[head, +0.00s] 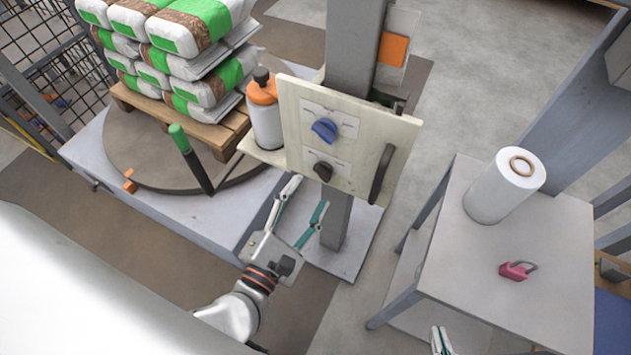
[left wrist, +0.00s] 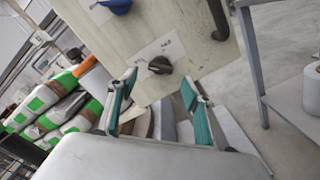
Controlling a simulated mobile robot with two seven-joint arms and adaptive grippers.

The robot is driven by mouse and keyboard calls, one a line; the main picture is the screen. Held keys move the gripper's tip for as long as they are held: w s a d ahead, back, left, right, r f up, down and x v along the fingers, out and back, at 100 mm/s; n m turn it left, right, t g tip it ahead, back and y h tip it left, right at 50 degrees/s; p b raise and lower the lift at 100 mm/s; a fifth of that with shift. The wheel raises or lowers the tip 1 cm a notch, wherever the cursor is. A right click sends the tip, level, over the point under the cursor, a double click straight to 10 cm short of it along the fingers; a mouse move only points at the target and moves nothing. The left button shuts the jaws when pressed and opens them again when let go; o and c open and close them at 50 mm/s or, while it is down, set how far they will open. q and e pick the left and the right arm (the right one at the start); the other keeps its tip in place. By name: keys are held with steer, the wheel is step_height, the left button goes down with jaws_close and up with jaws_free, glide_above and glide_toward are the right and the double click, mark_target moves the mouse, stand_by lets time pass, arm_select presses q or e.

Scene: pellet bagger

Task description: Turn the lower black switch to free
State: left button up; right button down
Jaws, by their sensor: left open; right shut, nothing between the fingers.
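The lower black switch (head: 323,171) sits on the pale panel (head: 375,125), below a blue switch (head: 325,129). In the left wrist view the black switch (left wrist: 160,65) is in front of my gripper, with a white label around it whose lettering is too small to read surely. My left gripper (head: 306,195) is open just below the black switch and apart from it. Its two green-padded fingers (left wrist: 158,97) show in the left wrist view, nothing between them. My right gripper (head: 440,340) shows only in part at the bottom edge, its fingers together.
A black handle (head: 381,173) is on the panel's right side. An orange-topped bottle (head: 265,115) stands left of the panel. Stacked bags on a pallet (head: 225,135) are at left. A table (head: 450,255) at right holds a white roll (head: 500,188) and a pink padlock (head: 516,271).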

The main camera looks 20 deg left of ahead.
arm_select(q)
steer(key=s, duration=0.6)
steer(key=shift+s, duration=0.35)
steer(key=shift+a, duration=0.1)
